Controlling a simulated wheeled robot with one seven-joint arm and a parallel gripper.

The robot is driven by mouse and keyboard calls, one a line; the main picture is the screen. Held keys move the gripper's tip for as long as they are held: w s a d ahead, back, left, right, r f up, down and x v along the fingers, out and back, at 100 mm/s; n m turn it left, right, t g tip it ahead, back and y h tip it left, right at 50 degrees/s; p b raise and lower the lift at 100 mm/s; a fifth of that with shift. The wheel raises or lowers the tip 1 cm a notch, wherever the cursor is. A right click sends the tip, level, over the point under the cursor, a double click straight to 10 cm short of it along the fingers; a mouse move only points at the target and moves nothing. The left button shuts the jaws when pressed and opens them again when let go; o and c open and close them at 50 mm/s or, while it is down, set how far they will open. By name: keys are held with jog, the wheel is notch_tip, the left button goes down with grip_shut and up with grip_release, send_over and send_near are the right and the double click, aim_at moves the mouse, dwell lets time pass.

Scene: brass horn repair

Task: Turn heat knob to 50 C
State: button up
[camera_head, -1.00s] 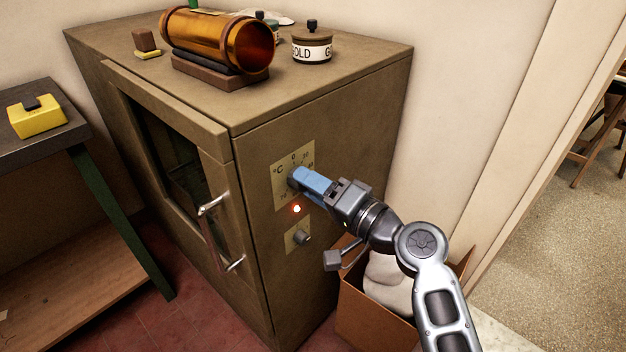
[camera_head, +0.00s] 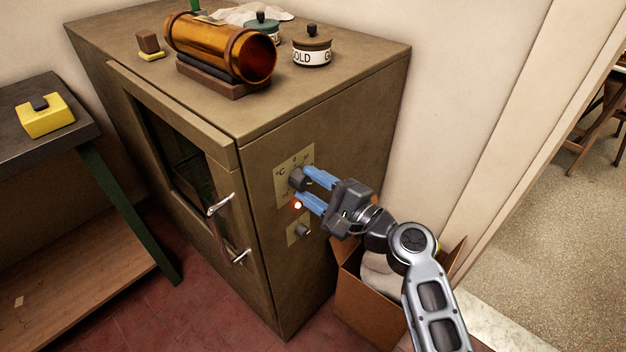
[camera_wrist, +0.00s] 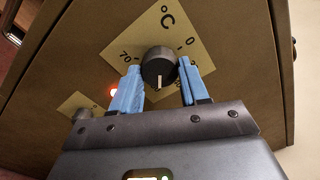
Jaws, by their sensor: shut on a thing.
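The heat knob (camera_head: 297,179) is a dark round knob on a pale dial plate (camera_head: 281,189) on the side of the brown oven cabinet. In the wrist view the knob (camera_wrist: 157,62) has a white pointer line facing down toward my gripper. On the plate (camera_wrist: 122,45), "0" shows at the right, "70" at the left and "°C" at the top. The numbers at the pointer are hidden, so I cannot read its setting. My gripper (camera_head: 304,184) is shut on the knob, one blue finger on each side; the fingers also show in the wrist view (camera_wrist: 159,74).
A red lamp (camera_head: 298,205) glows below the knob, above a smaller knob (camera_head: 303,231). The oven door handle (camera_head: 222,230) is to the left. A cardboard box (camera_head: 365,306) stands under my arm. A brass tube (camera_head: 222,50) and pots (camera_head: 312,50) are on top.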

jog(key=shift+m, duration=0.6)
jog(key=shift+f+p, duration=0.1)
jog(key=shift+p, duration=0.2)
jog(key=o, duration=1)
jog(key=shift+o, duration=0.2)
jog(key=v, duration=0.7)
jog(key=shift+s+d, duration=0.25)
jog(key=shift+d, duration=0.1)
